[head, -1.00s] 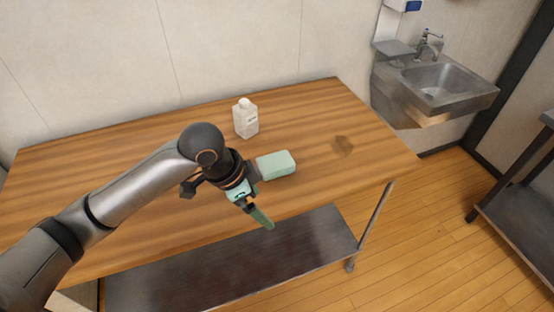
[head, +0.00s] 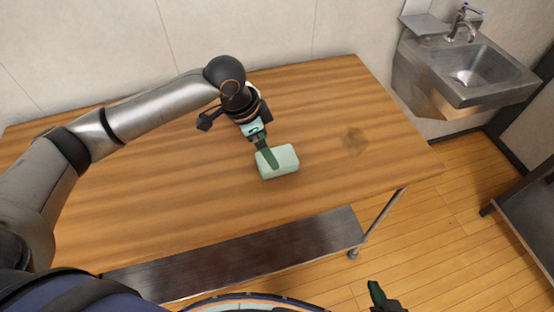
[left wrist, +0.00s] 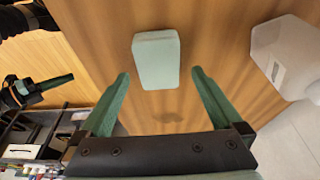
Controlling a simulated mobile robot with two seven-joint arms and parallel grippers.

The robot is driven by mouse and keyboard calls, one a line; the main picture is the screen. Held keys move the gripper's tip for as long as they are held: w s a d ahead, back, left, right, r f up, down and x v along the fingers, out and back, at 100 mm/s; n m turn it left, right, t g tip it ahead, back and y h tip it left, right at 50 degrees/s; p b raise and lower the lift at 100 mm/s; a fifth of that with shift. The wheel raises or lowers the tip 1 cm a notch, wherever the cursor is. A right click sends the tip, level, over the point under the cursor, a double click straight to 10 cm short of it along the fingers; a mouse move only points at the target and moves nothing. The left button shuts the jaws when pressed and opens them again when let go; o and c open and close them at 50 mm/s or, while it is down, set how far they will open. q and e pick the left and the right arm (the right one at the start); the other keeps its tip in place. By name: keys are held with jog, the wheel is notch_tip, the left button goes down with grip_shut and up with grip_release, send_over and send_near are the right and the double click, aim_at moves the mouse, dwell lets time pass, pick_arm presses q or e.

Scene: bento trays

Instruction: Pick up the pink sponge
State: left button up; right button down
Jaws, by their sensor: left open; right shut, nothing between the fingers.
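No pink sponge shows; a pale mint-green, sponge-like block (head: 284,163) lies on the wooden table. It also shows in the left wrist view (left wrist: 156,58), ahead of and partly between the fingertips. My left gripper (head: 268,157) is open, with a green finger in front of part of the block in the head view. I cannot tell whether it touches the block. In the left wrist view the open fingers (left wrist: 160,77) have a gap on each side of the block. My right gripper (head: 382,297) is shut and empty at the bottom of the head view, away from the table.
The wooden table (head: 190,195) is otherwise largely clear, with a dark spot at right. A metal sink (head: 475,72) is on the wall beyond.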

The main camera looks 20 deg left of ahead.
aim_at(285, 155)
pick_arm(q)
jog(key=shift+d+x, duration=0.1)
jog(key=shift+x, duration=1.3)
jog(key=shift+d+x, duration=0.15)
jog(key=shift+x, duration=1.25)
jog(key=shift+c, duration=0.2)
jog(key=c, duration=1.2)
jog(key=shift+r, duration=0.1)
jog(key=shift+c, duration=0.2)
jog(key=shift+r, duration=0.1)
